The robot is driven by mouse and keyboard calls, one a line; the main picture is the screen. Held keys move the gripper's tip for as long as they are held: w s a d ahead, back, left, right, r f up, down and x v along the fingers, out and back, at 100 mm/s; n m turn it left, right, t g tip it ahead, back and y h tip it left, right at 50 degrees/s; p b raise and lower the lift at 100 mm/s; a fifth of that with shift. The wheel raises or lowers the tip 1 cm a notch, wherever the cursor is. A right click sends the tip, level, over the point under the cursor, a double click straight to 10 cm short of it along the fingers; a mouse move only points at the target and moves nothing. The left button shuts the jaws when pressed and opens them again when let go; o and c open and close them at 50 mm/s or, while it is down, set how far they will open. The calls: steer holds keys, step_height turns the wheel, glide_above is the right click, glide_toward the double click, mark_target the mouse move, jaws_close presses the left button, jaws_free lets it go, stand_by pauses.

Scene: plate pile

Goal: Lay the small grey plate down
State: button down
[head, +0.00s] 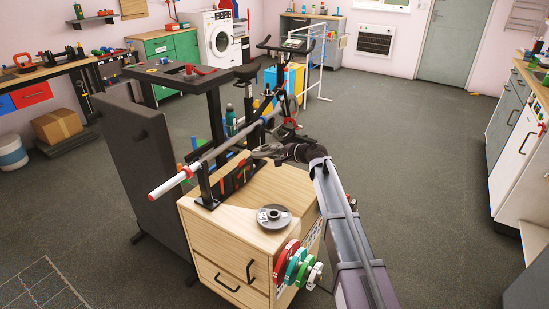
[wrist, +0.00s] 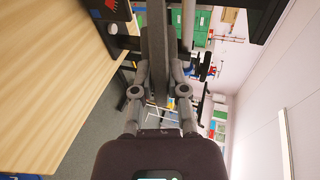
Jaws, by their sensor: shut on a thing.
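My gripper (wrist: 158,76) is shut on a grey plate (wrist: 158,40), seen edge-on as an upright grey slab between the fingers in the wrist view. In the head view my gripper (head: 266,152) is above the far side of the wooden cabinet (head: 222,238); the held plate is hard to make out there. The wooden top (wrist: 45,85) fills the left of the wrist view.
A barbell bar (head: 165,188) rests in a black stand (head: 208,190) on the cabinet's left. Coloured plates (head: 290,262) hang on the cabinet's right side. A dark bench (head: 150,170) stands left, an exercise bike (head: 290,45) behind. Floor to the right is clear.

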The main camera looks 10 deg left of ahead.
steer(key=shift+w+d+f+m+t+b, duration=0.6)
steer(key=shift+d+f+t+b, duration=0.5)
steer(key=shift+b, duration=0.75)
steer(key=m+t+b, duration=0.3)
steer(key=t+b, duration=0.2)
steer(key=b, duration=0.5)
glide_above(296, 191)
steer(key=shift+h, duration=0.4)
steer(key=shift+w+a+f, duration=0.1)
steer(key=shift+f, duration=1.35)
steer(key=shift+w+f, duration=0.1)
steer(key=shift+f, duration=1.35)
steer(key=shift+f, duration=0.15)
steer(key=shift+f+b, duration=4.8)
steer(key=shift+b, duration=0.15)
steer(key=c, duration=0.6)
jaws_free()
